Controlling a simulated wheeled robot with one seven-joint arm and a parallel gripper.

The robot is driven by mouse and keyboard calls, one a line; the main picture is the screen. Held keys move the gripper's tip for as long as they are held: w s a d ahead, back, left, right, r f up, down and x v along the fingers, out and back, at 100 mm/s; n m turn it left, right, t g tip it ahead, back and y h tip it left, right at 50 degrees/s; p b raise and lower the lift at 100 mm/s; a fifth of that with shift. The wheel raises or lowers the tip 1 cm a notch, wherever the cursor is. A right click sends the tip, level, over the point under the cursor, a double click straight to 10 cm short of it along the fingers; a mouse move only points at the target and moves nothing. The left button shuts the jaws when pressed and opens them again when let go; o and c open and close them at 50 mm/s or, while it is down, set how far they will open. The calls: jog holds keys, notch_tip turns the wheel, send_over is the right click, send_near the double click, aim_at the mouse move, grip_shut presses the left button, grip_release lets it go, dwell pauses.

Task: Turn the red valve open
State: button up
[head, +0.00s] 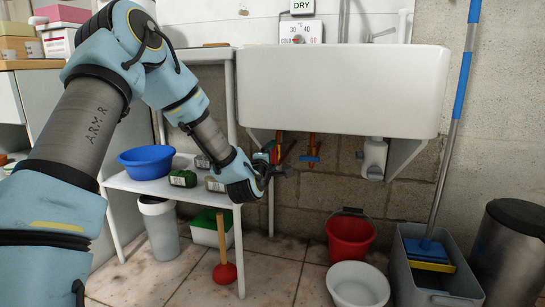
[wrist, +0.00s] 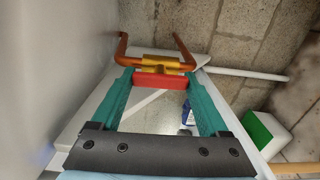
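The red valve handle (wrist: 163,81) shows in the wrist view as a red bar below a brass valve body (wrist: 162,64) on a copper pipe (wrist: 122,48). My gripper (wrist: 160,80) has its two teal fingers apart, one at each end of the red bar. The bar fills nearly all the gap between the fingertips; I cannot tell whether they press on it. In the head view my gripper (head: 275,163) is under the left part of the sink, by a copper pipe (head: 279,146), and largely hides the valve there.
A second valve with a blue handle (head: 311,158) hangs just to the right. The white sink (head: 340,90) is above, and a shelf with a blue bowl (head: 147,162) and green boxes (head: 183,178) stands left. A red bucket (head: 350,236) is on the floor below.

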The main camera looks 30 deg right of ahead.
jog(key=o, duration=0.3)
jog(key=p+v, duration=0.2)
jog(key=v, duration=0.9)
jog(key=shift+p, duration=0.4)
jog(key=shift+w, duration=0.1)
